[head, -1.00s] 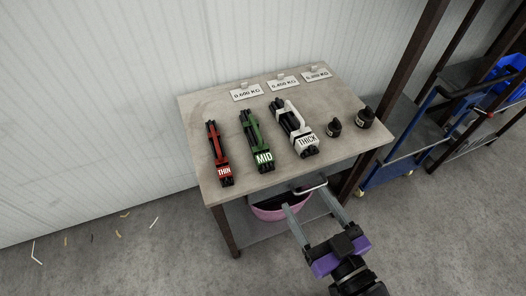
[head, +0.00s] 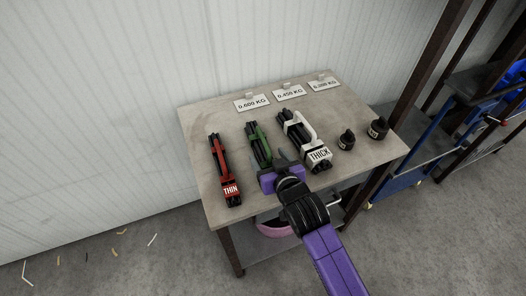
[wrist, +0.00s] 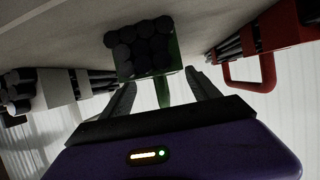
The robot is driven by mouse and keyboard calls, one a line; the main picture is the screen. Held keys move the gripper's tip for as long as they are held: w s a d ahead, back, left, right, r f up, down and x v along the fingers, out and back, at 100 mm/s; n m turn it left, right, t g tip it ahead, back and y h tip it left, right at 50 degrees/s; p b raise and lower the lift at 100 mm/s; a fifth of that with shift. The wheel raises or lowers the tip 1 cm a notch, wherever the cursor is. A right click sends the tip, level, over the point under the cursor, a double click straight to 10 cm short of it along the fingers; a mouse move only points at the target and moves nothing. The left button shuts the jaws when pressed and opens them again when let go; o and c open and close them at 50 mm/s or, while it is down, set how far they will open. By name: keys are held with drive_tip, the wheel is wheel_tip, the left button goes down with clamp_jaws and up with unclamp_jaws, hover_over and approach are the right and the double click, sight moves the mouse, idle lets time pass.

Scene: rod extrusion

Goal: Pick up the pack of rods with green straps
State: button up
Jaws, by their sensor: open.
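The pack of black rods with green straps (head: 258,143) lies on the table between the red-strapped and white-strapped packs. Its near end is hidden behind my gripper in the head view. My gripper (head: 275,172) is over the near end of this pack. In the wrist view the rod ends of the green-strapped pack (wrist: 143,45) face the camera, with a green strap edge at right. My open fingers (wrist: 165,92) point toward it, one on each side below it in the picture, and hold nothing.
The red THIN pack (head: 225,170) lies to the left and the white THICK pack (head: 303,140) close to the right. Two small black weights (head: 346,139) stand further right. Weight cards (head: 252,102) stand at the back of the table (head: 200,120).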

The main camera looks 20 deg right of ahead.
sight(263, 149)
drive_tip(key=x, duration=0.5)
drive_tip(key=shift+r, duration=0.1)
drive_tip(key=shift+c, duration=0.4)
clamp_jaws()
drive_tip(key=shift+r, duration=0.15)
